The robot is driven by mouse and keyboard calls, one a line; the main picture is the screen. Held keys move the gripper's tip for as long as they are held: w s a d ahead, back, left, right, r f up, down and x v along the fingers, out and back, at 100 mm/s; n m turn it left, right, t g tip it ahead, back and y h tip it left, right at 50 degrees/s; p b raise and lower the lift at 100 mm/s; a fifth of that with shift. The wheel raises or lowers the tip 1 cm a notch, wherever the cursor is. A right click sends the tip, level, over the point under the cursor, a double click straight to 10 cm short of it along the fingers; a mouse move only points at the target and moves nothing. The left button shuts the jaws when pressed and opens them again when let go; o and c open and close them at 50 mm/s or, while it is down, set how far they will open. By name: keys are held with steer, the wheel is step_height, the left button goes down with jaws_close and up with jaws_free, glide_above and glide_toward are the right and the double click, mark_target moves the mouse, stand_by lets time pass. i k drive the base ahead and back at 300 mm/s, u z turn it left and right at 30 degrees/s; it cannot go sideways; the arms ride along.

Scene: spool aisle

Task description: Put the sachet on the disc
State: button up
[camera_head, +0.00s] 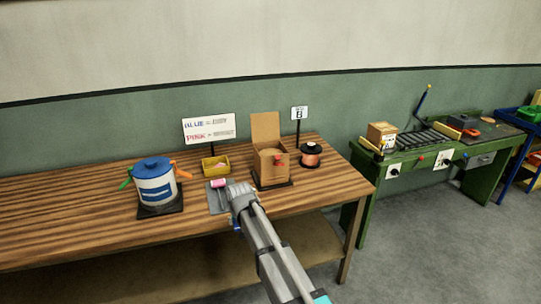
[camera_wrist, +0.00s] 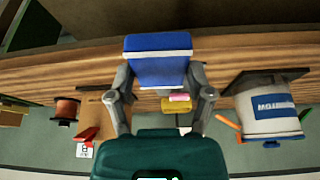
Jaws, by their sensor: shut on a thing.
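My gripper (camera_head: 241,194) reaches over the front of the wooden table. In the wrist view my gripper (camera_wrist: 159,76) is shut on a blue, boxy packet with white edges, which seems to be the sachet (camera_wrist: 158,62). The fingers press on both its sides. In the head view the packet is mostly hidden by my gripper. I cannot make out a clear disc.
A blue-and-white pot (camera_head: 156,188) stands left on a dark mat. A yellow tray (camera_head: 216,170) and a sign (camera_head: 209,129) are behind. An open cardboard box (camera_head: 270,166) and a copper spool (camera_head: 311,158) stand right. A green bench (camera_head: 425,155) is farther right.

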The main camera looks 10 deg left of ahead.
mark_target(272, 153)
steer(key=i, duration=1)
